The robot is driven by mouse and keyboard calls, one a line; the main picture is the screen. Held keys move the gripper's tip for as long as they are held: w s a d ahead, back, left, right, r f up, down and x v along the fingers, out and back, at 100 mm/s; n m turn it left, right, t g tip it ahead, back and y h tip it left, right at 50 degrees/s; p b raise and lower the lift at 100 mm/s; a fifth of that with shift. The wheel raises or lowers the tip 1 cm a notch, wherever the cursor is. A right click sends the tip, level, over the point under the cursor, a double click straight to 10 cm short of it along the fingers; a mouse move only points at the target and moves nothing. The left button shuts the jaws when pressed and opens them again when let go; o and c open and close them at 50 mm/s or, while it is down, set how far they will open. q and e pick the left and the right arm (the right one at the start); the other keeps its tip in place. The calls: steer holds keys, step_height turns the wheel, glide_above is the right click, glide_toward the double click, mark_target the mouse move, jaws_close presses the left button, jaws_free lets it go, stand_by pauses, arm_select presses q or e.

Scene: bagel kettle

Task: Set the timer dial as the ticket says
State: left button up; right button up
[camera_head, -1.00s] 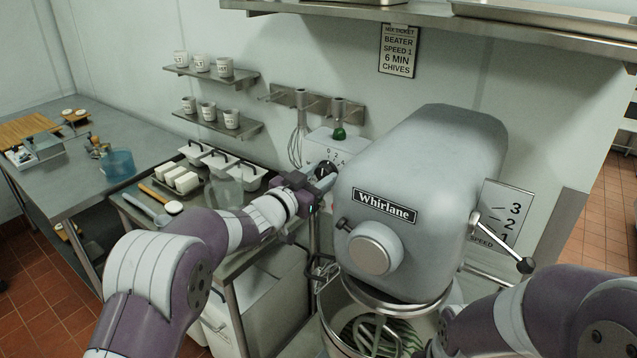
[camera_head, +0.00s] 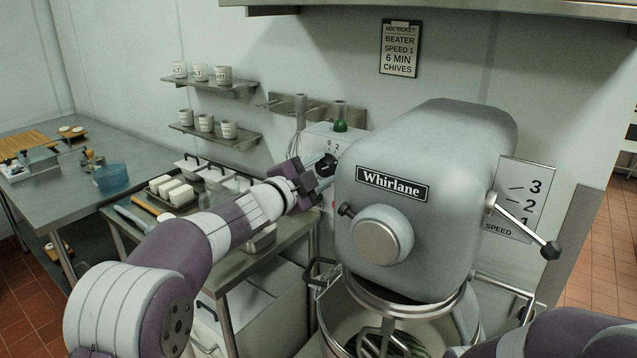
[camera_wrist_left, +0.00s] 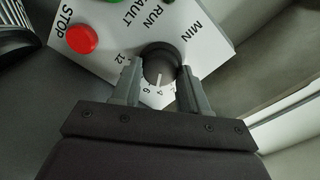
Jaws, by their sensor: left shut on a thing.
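The ticket (camera_head: 399,49) hangs on the wall and reads beater, speed 1, 6 min, chives. The timer dial (camera_head: 327,163) is a black round knob on a white control box left of the mixer. In the left wrist view the dial (camera_wrist_left: 159,62) sits between the two fingers of my left gripper (camera_wrist_left: 160,70), which is shut on it. Its white mark points toward the printed 4, with the 6 close beside it. In the head view my left gripper (camera_head: 318,180) reaches the box from the left. My right gripper is out of view; only its arm shows.
The mixer (camera_head: 420,200) stands close right of my left gripper, with its bowl (camera_head: 340,325) below. A red stop button (camera_wrist_left: 81,38) is near the dial. A side table with trays (camera_head: 190,190) stands left.

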arm_select(q)
steer(key=shift+f+m+b, duration=0.2)
steer(key=shift+m+b, duration=0.5)
steer(key=shift+m, duration=0.4)
steer(key=o, duration=1)
steer(key=shift+s+r, duration=0.15)
steer(key=shift+s, duration=0.1)
steer(key=b+v, duration=0.3)
steer(key=v, duration=0.9)
steer(key=shift+s+a, duration=0.15)
steer(key=shift+s, duration=0.1)
